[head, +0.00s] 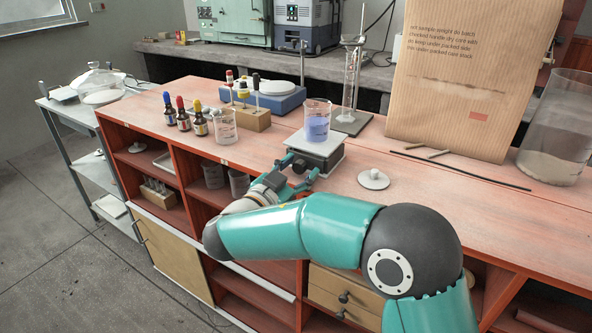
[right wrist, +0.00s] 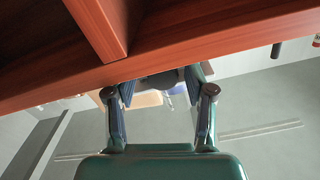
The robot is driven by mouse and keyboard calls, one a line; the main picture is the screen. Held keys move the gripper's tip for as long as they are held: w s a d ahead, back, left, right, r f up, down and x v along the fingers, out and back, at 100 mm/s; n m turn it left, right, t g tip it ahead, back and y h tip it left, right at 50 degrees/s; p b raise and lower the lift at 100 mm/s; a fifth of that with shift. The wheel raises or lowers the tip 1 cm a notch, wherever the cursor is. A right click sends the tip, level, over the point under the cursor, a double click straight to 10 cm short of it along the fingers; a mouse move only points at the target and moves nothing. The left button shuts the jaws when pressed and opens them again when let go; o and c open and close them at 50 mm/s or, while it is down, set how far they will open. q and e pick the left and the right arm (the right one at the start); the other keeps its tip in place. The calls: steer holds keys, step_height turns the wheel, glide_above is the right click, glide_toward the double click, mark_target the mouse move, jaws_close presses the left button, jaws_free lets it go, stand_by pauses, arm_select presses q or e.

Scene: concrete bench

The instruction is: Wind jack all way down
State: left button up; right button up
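The lab jack (head: 325,163) stands near the front edge of the red bench, its pale top plate low over a dark body. A beaker of blue-violet liquid (head: 317,128) stands upright on the plate. A dark knob (head: 298,166) faces the front of the jack. My right gripper (head: 290,176) is right in front of the knob, its fingers spread to either side. In the right wrist view the fingers (right wrist: 160,92) are apart, with a dark shape between them by the bench edge; I cannot tell whether they touch it. My left gripper is not in view.
Reagent bottles (head: 184,118) and an empty beaker (head: 223,126) stand to the left. A wooden block with droppers (head: 248,118) is behind. A white lid (head: 373,179) lies to the right.

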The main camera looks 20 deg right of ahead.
steer(key=shift+s+a, duration=0.25)
steer(key=shift+a, duration=0.2)
steer(key=v, duration=1.1)
steer(key=shift+d+f, duration=0.1)
